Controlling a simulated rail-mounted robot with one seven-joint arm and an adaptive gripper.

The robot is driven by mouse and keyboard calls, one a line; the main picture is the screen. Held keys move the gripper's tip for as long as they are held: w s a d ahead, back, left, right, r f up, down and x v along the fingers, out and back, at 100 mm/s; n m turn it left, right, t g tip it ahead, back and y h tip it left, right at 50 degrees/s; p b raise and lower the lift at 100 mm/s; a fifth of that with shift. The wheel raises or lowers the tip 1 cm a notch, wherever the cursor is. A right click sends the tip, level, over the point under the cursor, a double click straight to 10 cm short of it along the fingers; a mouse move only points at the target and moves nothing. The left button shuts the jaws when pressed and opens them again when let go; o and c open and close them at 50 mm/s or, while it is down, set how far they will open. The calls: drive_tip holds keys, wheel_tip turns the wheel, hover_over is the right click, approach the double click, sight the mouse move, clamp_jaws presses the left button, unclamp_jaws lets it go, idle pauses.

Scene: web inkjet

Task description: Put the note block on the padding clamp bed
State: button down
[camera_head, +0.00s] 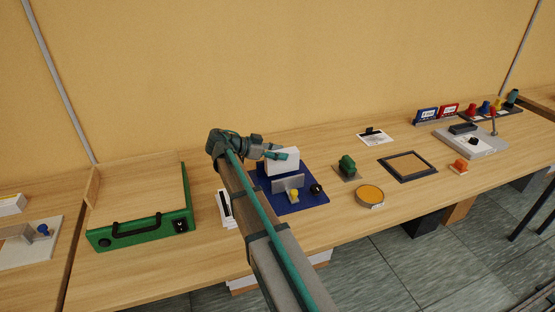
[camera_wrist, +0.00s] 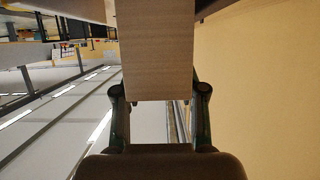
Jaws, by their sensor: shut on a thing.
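The note block (camera_head: 283,163) is a pale, whitish block at the rear part of the blue padding clamp bed (camera_head: 311,199). The bed has an upright grey plate (camera_head: 288,183), a yellow knob (camera_head: 294,195) and a black knob (camera_head: 316,188). My gripper (camera_head: 280,154) is shut on the note block from the left and behind, with the arm reaching over the bench. In the wrist view the block (camera_wrist: 156,55) fills the space between the fingers (camera_wrist: 160,95). I cannot tell whether its underside touches the bed; the plate hides part of its lower edge.
A green case (camera_head: 140,232) stands to the left. A green-knobbed piece (camera_head: 347,166), a round orange-topped tin (camera_head: 369,196) and a black frame (camera_head: 408,165) lie to the right. A white sheet with a black clip (camera_head: 375,136) lies behind. Bare bench shows between them.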

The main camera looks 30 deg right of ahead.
sight(277, 161)
drive_tip(key=shift+w+a+f, duration=0.15)
drive_tip(key=shift+a+f, duration=0.05)
drive_tip(key=shift+f, duration=0.2)
wheel_tip(277, 161, down, 2)
drive_tip(key=shift+p, duration=0.65)
drive_tip(key=shift+f, duration=0.35)
drive_tip(key=shift+f+b, duration=0.25)
drive_tip(key=shift+b, duration=0.05)
drive_tip(key=c, duration=0.7)
unclamp_jaws()
drive_tip(key=shift+o, duration=0.2)
drive_tip(key=shift+r, duration=0.1)
drive_tip(key=shift+r+p, duration=0.15)
drive_tip(key=shift+p, duration=0.15)
drive_tip(key=b+v, duration=0.3)
drive_tip(key=v, duration=0.9)
